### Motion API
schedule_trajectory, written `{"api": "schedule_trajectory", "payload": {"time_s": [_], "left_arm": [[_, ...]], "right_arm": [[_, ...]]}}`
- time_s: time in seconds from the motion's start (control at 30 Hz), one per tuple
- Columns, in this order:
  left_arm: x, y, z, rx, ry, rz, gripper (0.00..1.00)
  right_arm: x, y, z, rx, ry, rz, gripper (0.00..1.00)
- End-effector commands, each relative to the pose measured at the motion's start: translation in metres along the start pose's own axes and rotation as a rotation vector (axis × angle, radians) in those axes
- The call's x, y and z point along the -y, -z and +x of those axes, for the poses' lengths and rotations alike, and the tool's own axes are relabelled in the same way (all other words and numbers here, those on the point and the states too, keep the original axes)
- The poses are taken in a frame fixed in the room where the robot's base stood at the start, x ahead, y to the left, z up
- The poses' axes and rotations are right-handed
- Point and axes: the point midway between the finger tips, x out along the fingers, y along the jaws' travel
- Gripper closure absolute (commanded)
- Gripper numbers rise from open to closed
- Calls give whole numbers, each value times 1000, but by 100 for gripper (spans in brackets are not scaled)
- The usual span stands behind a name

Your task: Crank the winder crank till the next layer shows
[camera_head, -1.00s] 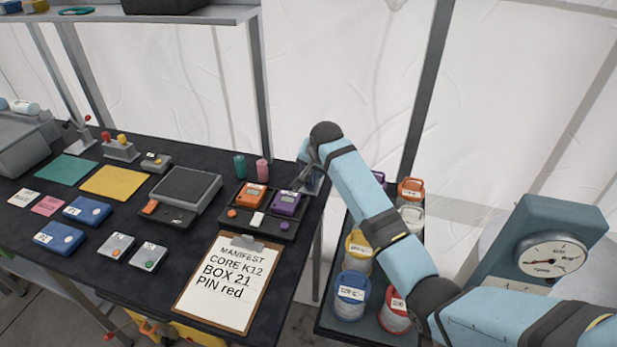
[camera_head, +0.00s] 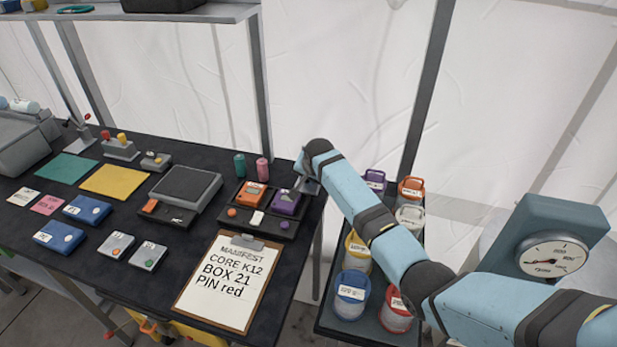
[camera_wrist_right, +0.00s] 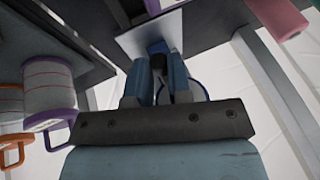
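My right gripper (camera_head: 308,186) is at the right end of the black table, partly hidden by my wrist in the head view. In the right wrist view its two blue fingers (camera_wrist_right: 160,82) stand close on both sides of a dark knob (camera_wrist_right: 158,62), which looks like the handle of the winder crank. A pale plate (camera_wrist_right: 138,32) and a small blue part lie just beyond it. The rest of the winder is hidden, and I cannot make out any layer. My left gripper is not in view.
A clipboard (camera_head: 227,285) reads MANIFEST, CORE K12, BOX 21, PIN red. A black tray (camera_head: 262,225) holds orange and purple devices. Coloured cans, one with a purple handle (camera_head: 375,178), stand on a lower rack beside the table. A dial gauge (camera_head: 552,257) is at right.

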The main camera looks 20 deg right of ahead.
Motion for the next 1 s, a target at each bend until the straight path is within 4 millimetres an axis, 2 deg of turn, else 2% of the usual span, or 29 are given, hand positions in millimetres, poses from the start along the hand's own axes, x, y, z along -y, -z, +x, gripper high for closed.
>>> {"api": "schedule_trajectory", "payload": {"time_s": [0.47,0.73,1.0], "left_arm": [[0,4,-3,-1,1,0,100],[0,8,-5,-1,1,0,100],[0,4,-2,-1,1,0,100]], "right_arm": [[1,0,0,0,65,28,100],[4,-1,4,-2,234,99,100],[7,-2,7,-6,409,170,100]]}}
